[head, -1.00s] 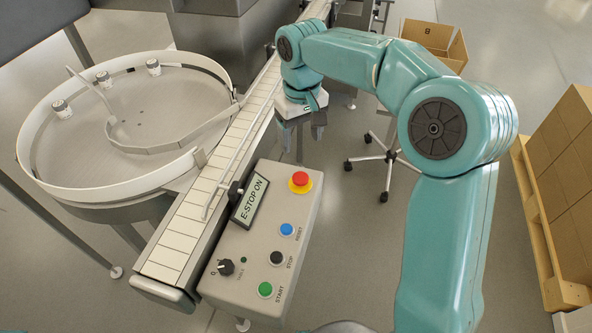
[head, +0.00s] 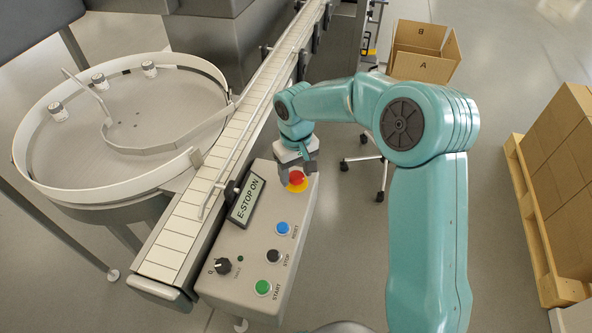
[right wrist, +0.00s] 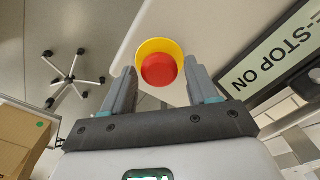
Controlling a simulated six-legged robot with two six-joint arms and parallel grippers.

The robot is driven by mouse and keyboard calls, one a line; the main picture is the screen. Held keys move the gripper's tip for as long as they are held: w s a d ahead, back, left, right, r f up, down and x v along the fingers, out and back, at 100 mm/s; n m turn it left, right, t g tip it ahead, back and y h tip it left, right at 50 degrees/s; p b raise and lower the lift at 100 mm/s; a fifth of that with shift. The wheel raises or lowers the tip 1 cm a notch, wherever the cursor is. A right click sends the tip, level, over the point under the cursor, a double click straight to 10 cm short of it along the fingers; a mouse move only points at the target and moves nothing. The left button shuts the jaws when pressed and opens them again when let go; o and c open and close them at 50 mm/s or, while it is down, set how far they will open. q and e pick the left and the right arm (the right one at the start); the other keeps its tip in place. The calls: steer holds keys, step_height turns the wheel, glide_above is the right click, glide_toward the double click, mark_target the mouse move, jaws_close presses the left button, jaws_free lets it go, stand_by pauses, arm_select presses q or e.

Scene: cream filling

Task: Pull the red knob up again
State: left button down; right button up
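The red knob (head: 296,177) sits on a yellow ring at the far end of the grey control box (head: 256,240). The display (head: 247,200) on the box reads "E-STOP ON". My right gripper (head: 297,172) is at the knob, coming from its far side. In the right wrist view the red knob (right wrist: 159,70) lies ahead between the two fingers of my right gripper (right wrist: 160,84), which are spread with a gap on each side. Whether the fingertips are down at the knob's height is hard to tell. My left gripper is not in view.
A blue reset button (head: 283,229), a black stop button (head: 274,256), a green start button (head: 263,288) and a dial (head: 223,266) share the box. The conveyor (head: 205,190) runs along its left side. A round turntable (head: 125,115) stands further left.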

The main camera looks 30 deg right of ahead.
mark_target(296, 175)
jaws_close()
steer(key=shift+r+p, duration=0.55)
steer(key=shift+r, duration=0.6)
steer(key=shift+w+d, duration=0.1)
steer(key=shift+o, duration=1.1)
jaws_free()
steer(key=shift+o, duration=0.7)
steer(key=shift+r, duration=0.25)
step_height(296, 175, up, 16)
